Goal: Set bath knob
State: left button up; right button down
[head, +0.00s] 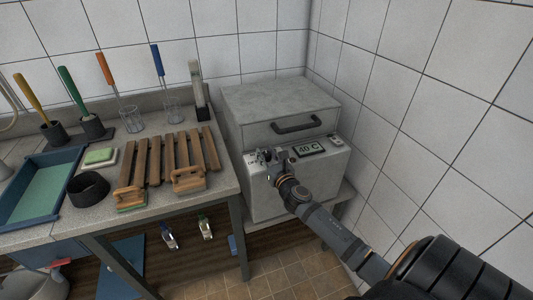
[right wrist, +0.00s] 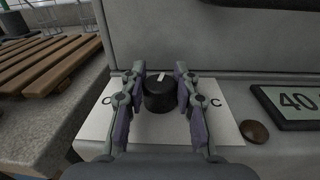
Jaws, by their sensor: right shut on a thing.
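The bath (head: 280,105) is a grey box with a lid and a dark handle, standing in the corner at the right. Its black knob (right wrist: 160,92) has a white mark pointing up and slightly right in the right wrist view. The knob sits on a pale plate (right wrist: 90,138) with partly hidden lettering. My left gripper is not in view.
A round brown button (right wrist: 254,132) sits between knob and display. Left of the bath, the worktop holds a wooden slatted rack (head: 155,158), wood-handled brushes (head: 188,180), a blue tray (head: 38,190) and several upright coloured-handled tools. A tiled wall (head: 440,110) closes the right side.

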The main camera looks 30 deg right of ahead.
jog(key=m+g+h, duration=0.1)
jog(key=m+h, duration=0.1)
jog(key=h, duration=0.1)
jog(key=shift+a, duration=0.1)
jog(key=shift+m+g+h, duration=0.5)
jog(key=shift+m+h, duration=0.4)
jog(key=shift+h, duration=0.4)
jog(key=c, duration=1)
grip_release()
jog(key=v, duration=1.2)
jog(key=shift+r, duration=0.1)
